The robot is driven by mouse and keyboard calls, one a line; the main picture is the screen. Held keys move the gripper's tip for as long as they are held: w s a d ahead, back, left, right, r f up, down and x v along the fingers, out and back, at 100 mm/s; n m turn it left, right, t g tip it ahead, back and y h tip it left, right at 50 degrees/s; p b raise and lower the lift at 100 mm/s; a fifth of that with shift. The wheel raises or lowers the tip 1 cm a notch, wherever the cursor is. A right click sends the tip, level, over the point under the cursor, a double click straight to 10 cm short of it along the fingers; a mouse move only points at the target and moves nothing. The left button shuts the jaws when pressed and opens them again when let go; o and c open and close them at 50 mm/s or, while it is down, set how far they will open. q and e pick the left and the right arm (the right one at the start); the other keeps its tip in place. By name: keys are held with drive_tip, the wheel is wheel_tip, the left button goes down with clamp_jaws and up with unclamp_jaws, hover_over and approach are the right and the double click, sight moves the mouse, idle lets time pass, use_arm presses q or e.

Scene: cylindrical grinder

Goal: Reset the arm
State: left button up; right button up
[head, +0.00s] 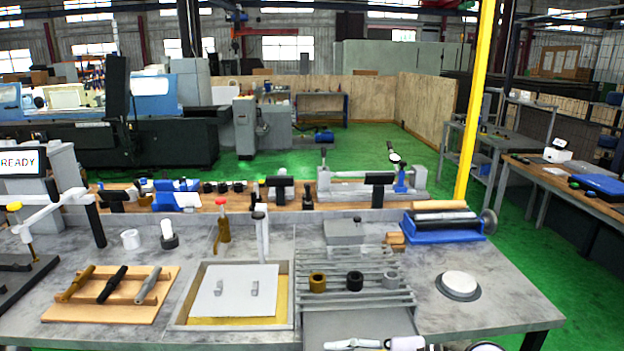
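Neither of my grippers shows clearly in the head view. White and grey parts, which look like links of my own arm, show at the bottom edge right of centre, cut off by the frame. Their gripper end cannot be made out. The grey workbench (455,315) in front of me holds fixtures and parts.
A wooden board (60,312) with several tools lies left. A framed tray (289,300) holds a white plate (235,300). Rings stand on a slatted rack (385,300). A blue roller stand (440,236) and round white disc (460,284) are right. A READY display (20,162) stands far left.

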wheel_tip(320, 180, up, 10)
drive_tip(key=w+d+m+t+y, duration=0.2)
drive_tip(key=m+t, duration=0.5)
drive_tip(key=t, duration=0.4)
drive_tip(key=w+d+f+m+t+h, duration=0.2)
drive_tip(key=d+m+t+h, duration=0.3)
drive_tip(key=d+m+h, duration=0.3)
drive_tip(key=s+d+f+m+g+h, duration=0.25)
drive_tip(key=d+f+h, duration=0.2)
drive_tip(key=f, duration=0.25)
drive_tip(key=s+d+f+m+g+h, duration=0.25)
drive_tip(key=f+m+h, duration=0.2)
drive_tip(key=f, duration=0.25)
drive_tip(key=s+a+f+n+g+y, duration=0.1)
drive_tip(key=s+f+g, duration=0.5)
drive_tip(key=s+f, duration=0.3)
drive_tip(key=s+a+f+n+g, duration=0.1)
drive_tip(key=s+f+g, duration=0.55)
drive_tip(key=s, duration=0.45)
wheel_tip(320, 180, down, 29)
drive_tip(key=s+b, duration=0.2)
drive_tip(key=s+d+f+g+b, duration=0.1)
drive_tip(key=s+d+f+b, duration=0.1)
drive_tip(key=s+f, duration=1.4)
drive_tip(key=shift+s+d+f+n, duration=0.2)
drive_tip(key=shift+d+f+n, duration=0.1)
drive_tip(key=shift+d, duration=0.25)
